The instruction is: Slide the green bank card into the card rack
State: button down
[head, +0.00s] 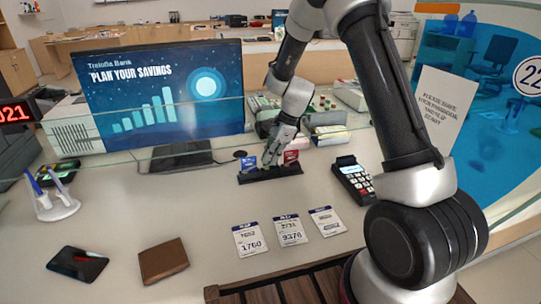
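The black card rack (270,175) stands on the counter in front of the monitor. A blue card (248,164) is upright in its left part and a red card (291,157) is upright in its right part. My gripper (272,160) points down over the middle of the rack, between these two cards. Its fingers are small and dark here, so I cannot tell whether they are open or shut. I cannot make out the green bank card; the gripper may hide it.
A monitor (160,88) stands behind the rack to the left. A card terminal (353,180) is to the right. Several numbered tickets (290,230), a brown wallet (163,261), a dark flat item (77,264) and a pen stand (55,205) lie nearer. A glass edge crosses behind the rack.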

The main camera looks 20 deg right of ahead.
jog(key=c, duration=2.2)
grip_release()
jog(key=o, duration=0.6)
jog(key=shift+o, duration=0.2)
jog(key=shift+r, duration=3.5)
